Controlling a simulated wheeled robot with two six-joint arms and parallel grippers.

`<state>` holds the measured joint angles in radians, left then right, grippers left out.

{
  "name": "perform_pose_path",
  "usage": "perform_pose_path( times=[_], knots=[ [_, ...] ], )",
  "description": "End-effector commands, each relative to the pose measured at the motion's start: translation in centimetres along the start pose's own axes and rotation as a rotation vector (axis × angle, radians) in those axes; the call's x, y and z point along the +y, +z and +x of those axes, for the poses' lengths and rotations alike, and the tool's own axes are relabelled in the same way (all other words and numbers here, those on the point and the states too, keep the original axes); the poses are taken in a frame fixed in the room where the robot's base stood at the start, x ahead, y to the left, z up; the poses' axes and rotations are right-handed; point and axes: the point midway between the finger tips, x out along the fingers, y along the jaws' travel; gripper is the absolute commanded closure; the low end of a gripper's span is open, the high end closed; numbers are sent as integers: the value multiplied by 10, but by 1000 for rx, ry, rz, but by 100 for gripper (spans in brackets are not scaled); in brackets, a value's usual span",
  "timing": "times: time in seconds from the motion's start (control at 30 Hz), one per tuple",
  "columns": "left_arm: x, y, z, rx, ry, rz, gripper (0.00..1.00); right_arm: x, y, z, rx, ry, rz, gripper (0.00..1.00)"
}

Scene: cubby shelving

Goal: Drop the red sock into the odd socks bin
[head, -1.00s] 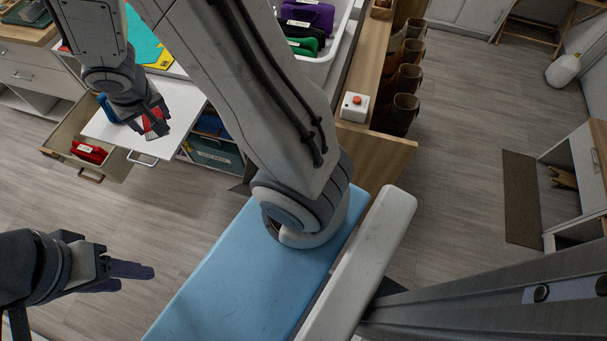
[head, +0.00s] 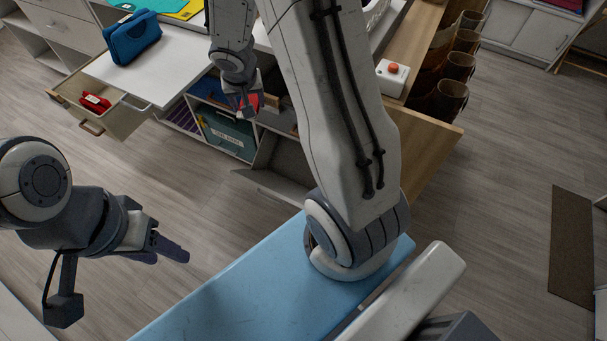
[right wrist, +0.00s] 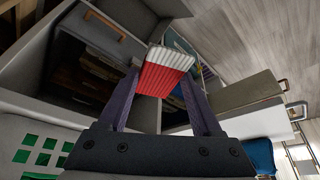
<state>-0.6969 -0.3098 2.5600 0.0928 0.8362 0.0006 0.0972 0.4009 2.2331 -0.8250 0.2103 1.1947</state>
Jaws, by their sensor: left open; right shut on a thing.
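The red sock (head: 255,101), with a white ribbed end, is held in my right gripper (head: 243,108), in front of the cubby unit. In the right wrist view the sock (right wrist: 166,74) sits between the two fingertips, which are shut on it. A teal bin (head: 226,131) with a pale label stands in the cubby just below and left of my right gripper. The label is too small to read, so I cannot tell which bin is the odd socks bin. My left gripper (head: 172,249) is open and empty over the floor at lower left.
An open drawer (head: 93,128) with a red item (head: 95,102) is at far left. A box with a red button (head: 392,77) sits on the wooden counter. The floor between is clear.

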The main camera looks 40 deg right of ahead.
Motion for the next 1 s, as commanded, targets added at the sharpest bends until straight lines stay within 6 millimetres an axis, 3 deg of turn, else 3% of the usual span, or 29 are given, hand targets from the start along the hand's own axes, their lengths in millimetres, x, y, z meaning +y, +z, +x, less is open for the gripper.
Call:
perform_pose_path(
  times=[0.03, 1.0],
  knots=[
    [-2, 2, 34, 0, 0, 0, 50, 6, 10, 35, -2, 7, 17, 100],
    [-24, 18, 338, 0, 0, 1, 50, 108, 93, 372, -2, 119, 292, 100]
  ],
)
